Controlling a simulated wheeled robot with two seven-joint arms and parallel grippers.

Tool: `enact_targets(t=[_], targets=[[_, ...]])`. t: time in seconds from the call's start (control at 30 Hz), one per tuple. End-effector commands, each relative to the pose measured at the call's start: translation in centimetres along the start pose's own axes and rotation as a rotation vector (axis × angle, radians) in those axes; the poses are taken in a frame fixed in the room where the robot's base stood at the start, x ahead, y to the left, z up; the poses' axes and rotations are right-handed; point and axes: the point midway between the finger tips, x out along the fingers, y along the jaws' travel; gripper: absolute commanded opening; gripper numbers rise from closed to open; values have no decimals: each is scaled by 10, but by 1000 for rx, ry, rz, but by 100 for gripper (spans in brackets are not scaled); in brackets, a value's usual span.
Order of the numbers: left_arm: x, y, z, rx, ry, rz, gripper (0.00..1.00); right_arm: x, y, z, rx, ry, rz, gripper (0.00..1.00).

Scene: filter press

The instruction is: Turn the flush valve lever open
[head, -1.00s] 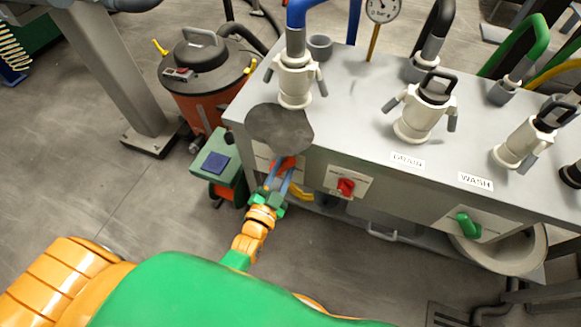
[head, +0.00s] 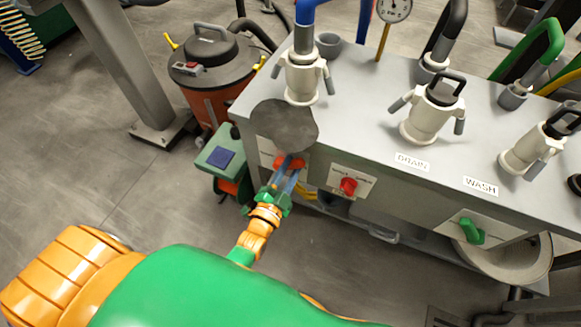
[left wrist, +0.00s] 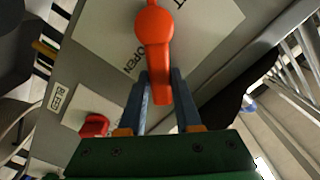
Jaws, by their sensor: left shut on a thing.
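An orange-red lever (left wrist: 154,50) sits on a white plate marked OPEN in the left wrist view; in that picture its arm points down toward my gripper. My left gripper (left wrist: 160,100) is shut on the lever's free end, with a blue finger on each side. In the head view my left gripper (head: 283,178) is at the left end of the bench front, and the lever (head: 290,162) shows just beyond its fingers. My right gripper is not in view.
A red handle (head: 348,186) and a green handle (head: 472,232) are on the bench front (head: 405,205) to the right. A green box (head: 222,162) and an orange-and-black vacuum (head: 207,88) stand to the left. White couplings with hoses stand on top.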

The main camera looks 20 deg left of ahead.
Motion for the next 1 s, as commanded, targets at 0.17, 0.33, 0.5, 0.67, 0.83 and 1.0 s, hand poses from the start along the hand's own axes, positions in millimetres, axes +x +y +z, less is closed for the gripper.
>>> enact_targets(t=[0.17,0.33,0.5,0.67,0.83,1.0], targets=[[-1,2,1,3,-4,6,62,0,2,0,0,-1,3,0],[0,1,1,2,-2,4,62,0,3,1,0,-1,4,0],[-6,1,0,1,-2,4,62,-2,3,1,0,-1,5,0],[-41,1,1,2,-5,7,62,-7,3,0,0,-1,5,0],[-67,1,1,3,-4,6,62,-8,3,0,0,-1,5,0],[-72,1,1,3,-2,4,62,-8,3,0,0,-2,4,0]])
